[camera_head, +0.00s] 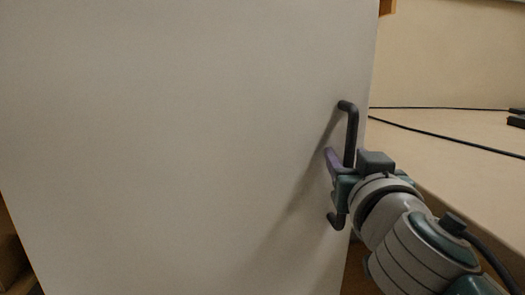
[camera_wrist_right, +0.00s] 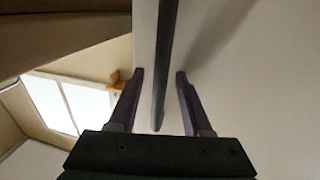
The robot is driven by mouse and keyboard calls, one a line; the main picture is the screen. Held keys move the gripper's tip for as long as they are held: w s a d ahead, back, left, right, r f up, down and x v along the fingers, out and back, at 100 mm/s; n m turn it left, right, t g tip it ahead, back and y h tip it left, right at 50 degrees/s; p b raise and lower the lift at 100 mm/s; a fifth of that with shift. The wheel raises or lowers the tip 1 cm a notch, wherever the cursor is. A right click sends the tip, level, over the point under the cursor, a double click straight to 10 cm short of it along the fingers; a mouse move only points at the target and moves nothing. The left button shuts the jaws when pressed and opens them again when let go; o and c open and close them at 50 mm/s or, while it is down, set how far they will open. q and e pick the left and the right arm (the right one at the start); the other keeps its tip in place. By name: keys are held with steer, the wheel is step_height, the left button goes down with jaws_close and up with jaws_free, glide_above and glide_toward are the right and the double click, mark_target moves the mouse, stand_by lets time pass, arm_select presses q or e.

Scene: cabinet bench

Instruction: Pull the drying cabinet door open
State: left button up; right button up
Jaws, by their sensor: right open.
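The drying cabinet door (camera_head: 180,130) is a large plain white panel filling most of the head view. Its dark bar handle (camera_head: 352,130) stands upright near the door's right edge. My right gripper (camera_head: 332,165) is at the middle of the handle, coming from the lower right. In the right wrist view the handle (camera_wrist_right: 165,60) runs between the two purple fingers of my right gripper (camera_wrist_right: 160,92), with a gap on each side. The fingers are open. I cannot tell from the head view whether the door stands ajar. My left gripper is not in view.
A beige bench top (camera_head: 470,165) lies to the right of the door, with black cables (camera_head: 440,135) across it. A small dark object (camera_head: 516,118) is at its far right. Brown wood shows at the lower left edge.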

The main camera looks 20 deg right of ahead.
steer(key=shift+s, duration=0.1)
steer(key=shift+c, duration=1)
jaws_close()
